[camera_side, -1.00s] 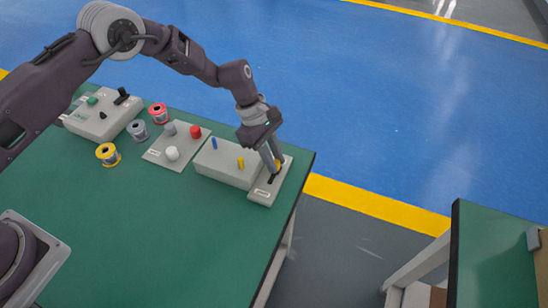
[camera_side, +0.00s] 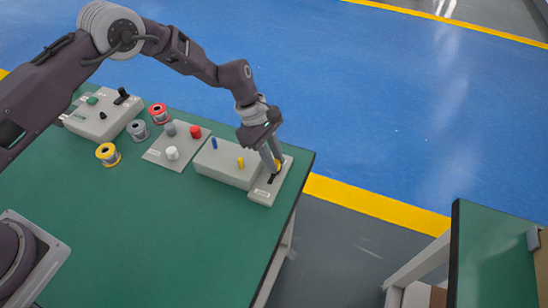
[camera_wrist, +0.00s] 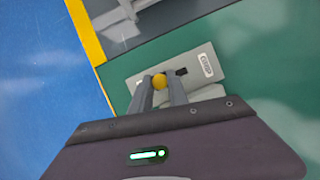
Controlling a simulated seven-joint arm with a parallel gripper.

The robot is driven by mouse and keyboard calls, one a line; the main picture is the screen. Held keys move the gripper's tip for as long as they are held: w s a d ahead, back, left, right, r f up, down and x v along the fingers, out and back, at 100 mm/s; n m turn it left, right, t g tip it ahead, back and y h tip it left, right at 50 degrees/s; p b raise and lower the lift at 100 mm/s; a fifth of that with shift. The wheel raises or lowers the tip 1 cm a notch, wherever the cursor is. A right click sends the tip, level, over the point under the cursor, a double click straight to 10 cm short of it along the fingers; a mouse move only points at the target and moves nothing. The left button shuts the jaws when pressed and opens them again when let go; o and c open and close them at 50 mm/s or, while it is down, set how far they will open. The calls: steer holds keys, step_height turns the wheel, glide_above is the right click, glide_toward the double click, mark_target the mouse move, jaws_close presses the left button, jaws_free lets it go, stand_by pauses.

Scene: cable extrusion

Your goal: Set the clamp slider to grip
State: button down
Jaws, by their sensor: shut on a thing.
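The clamp slider is a yellow knob (camera_wrist: 159,81) in a dark slot on a light grey plate (camera_side: 260,197) at the right end of the table's row of devices. My gripper (camera_side: 274,167) reaches down onto the plate from above. In the wrist view its two fingers (camera_wrist: 159,92) stand on either side of the yellow knob and are shut on it. The dark slot (camera_wrist: 181,71) shows to the right of the knob there, toward the plate's labelled end (camera_wrist: 206,66). In the side view the fingers mostly hide the knob. The label's words are too small to read.
Farther left are a panel (camera_side: 160,155) with coloured knobs, several spools and a control box (camera_side: 105,128). The table's right edge is close to the plate; the front is clear.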

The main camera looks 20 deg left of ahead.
mark_target(273, 186)
steer(key=shift+s, duration=2.25)
steer(key=c, duration=1.3)
jaws_free()
steer(key=shift+s, duration=0.1)
steer(key=shift+w+a+r, duration=0.15)
steer(key=shift+w+r, duration=0.05)
steer(key=shift+r, duration=0.1)
steer(key=v, duration=0.6)
steer(key=shift+a+r, duration=0.1)
steer(key=shift+r, duration=0.1)
